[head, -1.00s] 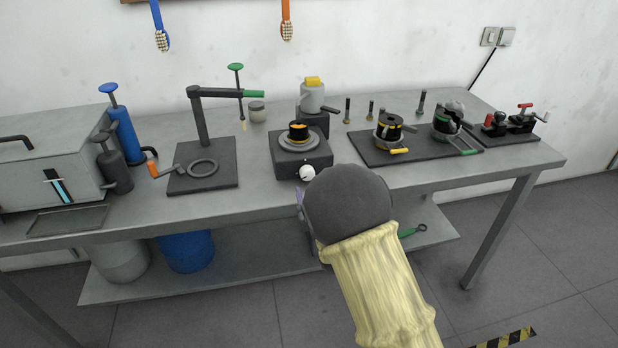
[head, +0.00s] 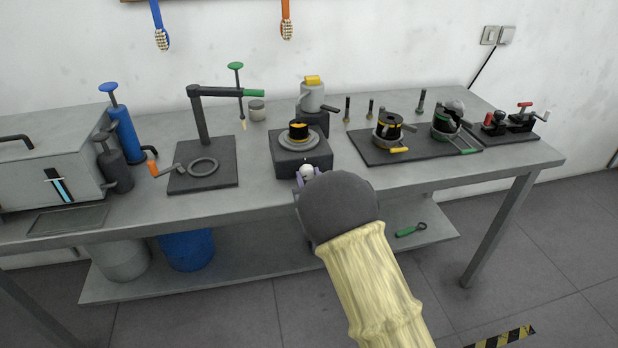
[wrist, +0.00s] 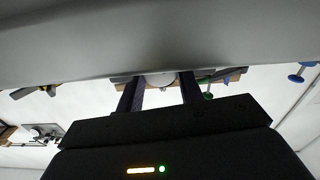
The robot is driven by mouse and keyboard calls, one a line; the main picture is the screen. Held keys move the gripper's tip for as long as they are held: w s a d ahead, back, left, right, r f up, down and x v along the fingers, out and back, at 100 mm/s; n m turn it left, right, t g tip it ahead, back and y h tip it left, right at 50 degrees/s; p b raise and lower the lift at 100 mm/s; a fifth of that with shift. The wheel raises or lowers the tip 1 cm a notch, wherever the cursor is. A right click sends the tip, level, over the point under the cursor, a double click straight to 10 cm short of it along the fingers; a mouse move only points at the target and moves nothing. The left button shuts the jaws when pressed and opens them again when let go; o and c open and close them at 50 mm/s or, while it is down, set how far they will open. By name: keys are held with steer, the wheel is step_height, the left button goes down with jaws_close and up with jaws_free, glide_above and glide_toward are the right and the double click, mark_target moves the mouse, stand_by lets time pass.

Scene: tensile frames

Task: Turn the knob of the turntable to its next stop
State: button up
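The turntable (head: 298,159) is a dark grey box with a round grey plate on top. A black cup with a yellow band (head: 298,131) stands on that plate. Its white knob (head: 306,171) is on the front face and also shows in the wrist view (wrist: 159,79). My gripper (head: 307,180) is at the knob, with its fingers on either side. In the wrist view my gripper (wrist: 160,92) looks open around the knob; contact is not clear. My dark wrist hides part of the fingers in the head view.
A lever press (head: 203,128) stands to the left. A dark board with clamps (head: 369,150) lies to the right. A grey jug (head: 312,98) is behind.

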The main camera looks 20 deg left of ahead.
steer(key=shift+n+b, duration=0.5)
steer(key=shift+n, duration=0.3)
steer(key=shift+c, duration=0.3)
steer(key=o, duration=1)
steer(key=b+v, duration=0.1)
steer(key=v, duration=1.6)
steer(key=shift+s+d, duration=0.15)
steer(key=shift+d, duration=0.05)
